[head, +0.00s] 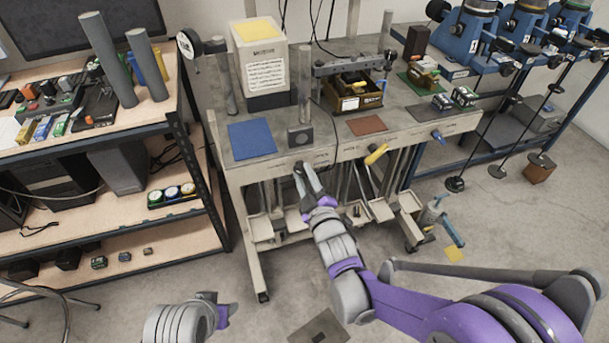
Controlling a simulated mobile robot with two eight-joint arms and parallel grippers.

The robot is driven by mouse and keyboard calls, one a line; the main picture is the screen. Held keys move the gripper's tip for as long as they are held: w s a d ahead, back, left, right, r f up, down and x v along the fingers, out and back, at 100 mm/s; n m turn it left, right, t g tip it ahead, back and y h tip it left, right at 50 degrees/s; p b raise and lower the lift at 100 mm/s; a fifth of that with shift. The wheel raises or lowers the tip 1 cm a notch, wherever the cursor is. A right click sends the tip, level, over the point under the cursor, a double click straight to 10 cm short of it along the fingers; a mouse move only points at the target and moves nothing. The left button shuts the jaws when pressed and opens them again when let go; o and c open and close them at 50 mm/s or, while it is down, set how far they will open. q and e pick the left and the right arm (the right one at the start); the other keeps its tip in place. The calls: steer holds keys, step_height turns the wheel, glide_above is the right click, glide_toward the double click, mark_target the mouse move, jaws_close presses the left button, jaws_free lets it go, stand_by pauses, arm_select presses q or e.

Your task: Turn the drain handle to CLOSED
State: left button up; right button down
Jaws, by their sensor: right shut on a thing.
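My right gripper (302,174) reaches up to the front rail of the metal bench (345,148), left of its middle. It is shut on a handle there, which I take for the drain handle. The fingers hide nearly all of it, so its angle does not show. A yellow handle (376,154) sticks out of the same rail further right, tilted. A blue handle (438,137) is near the rail's right end. The small labels on the rail are too small to read. My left gripper (222,312) is low at the bottom left, away from the bench; its fingers are not clear.
A white box with a yellow top (260,55), a blue mat (251,139) and a wooden box (352,94) are on the bench. A shelf (150,137) stands left, blue machines (480,45) right. Floor in front is mostly clear.

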steer(key=c, duration=0.8)
jaws_free()
steer(key=v, duration=1)
steer(key=shift+s+d, duration=0.15)
steer(key=shift+s, duration=0.25)
steer(key=s+d+r+m+g+h+p, duration=0.2)
steer(key=s+d+m+g+h+p, duration=0.35)
steer(key=d+m, duration=0.4)
steer(key=s+d+m+g+p, duration=0.1)
steer(key=s+d+g+p, duration=0.1)
steer(key=s, duration=0.4)
steer(key=s+d+m+g+p, duration=0.2)
steer(key=s+g, duration=0.2)
steer(key=s, duration=0.2)
steer(key=shift+d+r, duration=0.35)
steer(key=shift+d, duration=0.05)
